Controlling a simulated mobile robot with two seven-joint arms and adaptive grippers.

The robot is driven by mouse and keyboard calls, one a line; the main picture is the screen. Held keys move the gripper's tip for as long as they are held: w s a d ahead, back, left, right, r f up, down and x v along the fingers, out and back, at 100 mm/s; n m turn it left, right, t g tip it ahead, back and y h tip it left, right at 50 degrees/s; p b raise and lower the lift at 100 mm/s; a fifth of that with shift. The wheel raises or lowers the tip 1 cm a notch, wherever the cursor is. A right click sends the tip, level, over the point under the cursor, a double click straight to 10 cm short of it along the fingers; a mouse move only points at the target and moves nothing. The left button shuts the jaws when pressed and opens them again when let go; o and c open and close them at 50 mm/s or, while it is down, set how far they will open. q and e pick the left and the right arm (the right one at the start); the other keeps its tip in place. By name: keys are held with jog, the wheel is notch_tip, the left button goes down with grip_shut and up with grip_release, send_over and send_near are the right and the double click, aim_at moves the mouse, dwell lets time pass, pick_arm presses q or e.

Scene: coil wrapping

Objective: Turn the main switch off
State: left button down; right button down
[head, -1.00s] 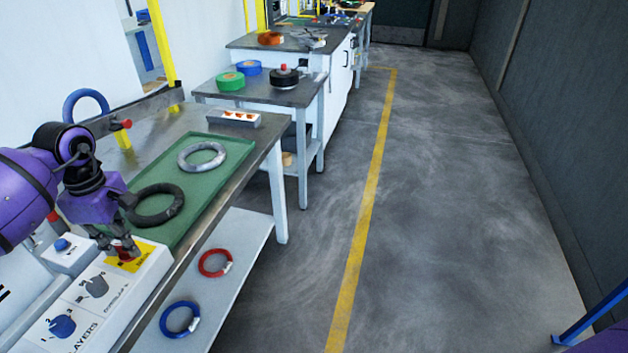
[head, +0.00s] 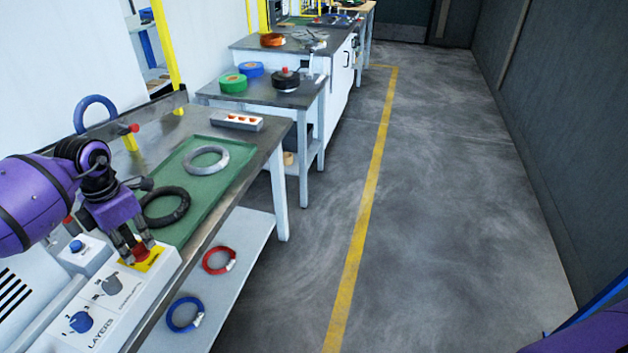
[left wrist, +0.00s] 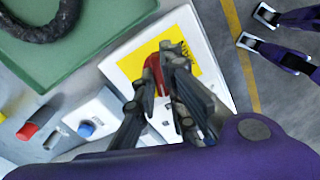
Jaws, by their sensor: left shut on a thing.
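The main switch is a red knob (head: 142,249) on a yellow plate (head: 153,261), at the far end of a white control box (head: 127,290) at the bench's near end. In the left wrist view the red knob (left wrist: 152,75) shows between the fingers, over the yellow plate (left wrist: 190,62). My left gripper (head: 134,250) comes down on the knob from above and is shut on it. The fingers hide part of the knob, and its exact angle is hard to read. My right gripper is not seen.
The control box also carries a grey knob (head: 111,284) and a blue knob (head: 80,321). A small box with a blue button (head: 76,246) stands beside it. A green mat (head: 213,181) holds a black coil (head: 165,207) and a grey coil (head: 205,159). The floor aisle is clear.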

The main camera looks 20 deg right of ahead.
aim_at(136, 247)
pick_arm(q)
jog(key=n+p, duration=0.1)
jog(key=n, duration=0.1)
jog(key=shift+r+n, duration=0.1)
jog(key=shift+n, duration=0.8)
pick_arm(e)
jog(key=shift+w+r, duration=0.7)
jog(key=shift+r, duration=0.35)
pick_arm(q)
jog(key=c, duration=1.8)
grip_release()
jog(key=shift+r, duration=0.15)
notch_tip(136, 247, up, 12)
jog(key=shift+f, duration=0.25)
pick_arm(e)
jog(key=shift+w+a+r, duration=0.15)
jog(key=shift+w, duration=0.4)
